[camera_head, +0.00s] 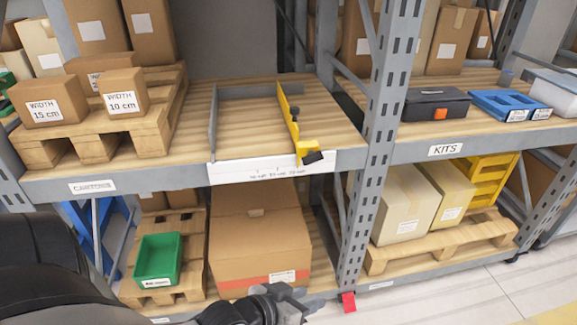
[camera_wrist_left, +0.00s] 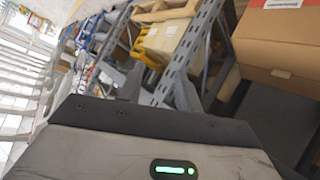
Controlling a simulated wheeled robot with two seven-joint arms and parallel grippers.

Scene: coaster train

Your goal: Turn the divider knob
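The yellow divider (camera_head: 288,118) stands on the wooden shelf deck, running front to back. My left gripper (camera_head: 290,302) is low at the bottom of the head view, in front of the lower shelf and well below the divider. In the left wrist view its two grey fingers (camera_wrist_left: 158,90) stand apart with nothing between them. My right gripper is in neither view.
A grey fixed side plate (camera_head: 213,122) stands left of the divider; the deck between them is empty. A scale strip (camera_head: 270,170) runs along the front beam. Boxes marked 15 cm (camera_head: 42,103) and 10 cm (camera_head: 122,98) stand left. A rack post (camera_head: 375,140) rises right of the divider.

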